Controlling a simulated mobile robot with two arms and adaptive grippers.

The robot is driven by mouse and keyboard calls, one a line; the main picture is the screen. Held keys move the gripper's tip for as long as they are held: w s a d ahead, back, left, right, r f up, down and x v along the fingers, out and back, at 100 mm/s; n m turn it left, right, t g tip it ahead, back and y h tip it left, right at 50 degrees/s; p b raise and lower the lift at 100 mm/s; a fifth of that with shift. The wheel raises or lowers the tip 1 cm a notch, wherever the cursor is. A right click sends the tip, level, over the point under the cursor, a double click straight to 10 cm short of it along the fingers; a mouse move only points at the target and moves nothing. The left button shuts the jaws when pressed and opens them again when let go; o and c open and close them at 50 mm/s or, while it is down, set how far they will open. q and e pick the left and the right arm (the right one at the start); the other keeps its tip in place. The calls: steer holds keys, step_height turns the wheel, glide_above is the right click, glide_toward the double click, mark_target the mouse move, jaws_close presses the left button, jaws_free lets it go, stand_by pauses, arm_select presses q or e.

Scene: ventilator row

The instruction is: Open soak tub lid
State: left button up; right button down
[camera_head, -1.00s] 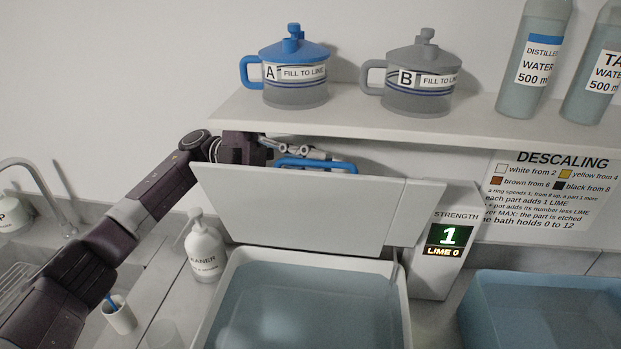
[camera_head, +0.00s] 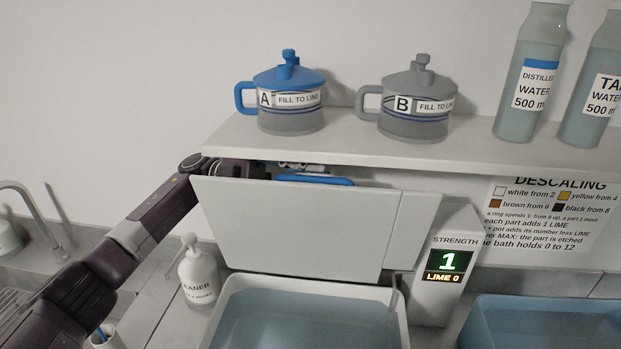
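The soak tub (camera_head: 401,314) is a white basin of bluish liquid at the bottom centre. Its pale lid (camera_head: 300,228) stands raised, close to upright, along the tub's back edge. A blue handle (camera_head: 313,179) shows just above the lid's top edge, mostly hidden behind it. My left arm comes in from the left, and my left gripper (camera_head: 290,168) is behind the lid's top edge, under the shelf. Its fingers are mostly hidden, so I cannot tell whether they hold the handle. My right gripper is not in view.
A shelf (camera_head: 370,150) close above the lid holds blue-lidded pot A (camera_head: 290,97), grey pot B (camera_head: 415,103) and water bottles (camera_head: 530,75). A strength display (camera_head: 447,262) reads 1, LIME 0. A cleaner bottle (camera_head: 199,275) stands left; a blue tub (camera_head: 545,310) stands right.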

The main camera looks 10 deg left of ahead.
arm_select(q)
steer(key=v, duration=0.7)
steer(key=shift+a, duration=0.3)
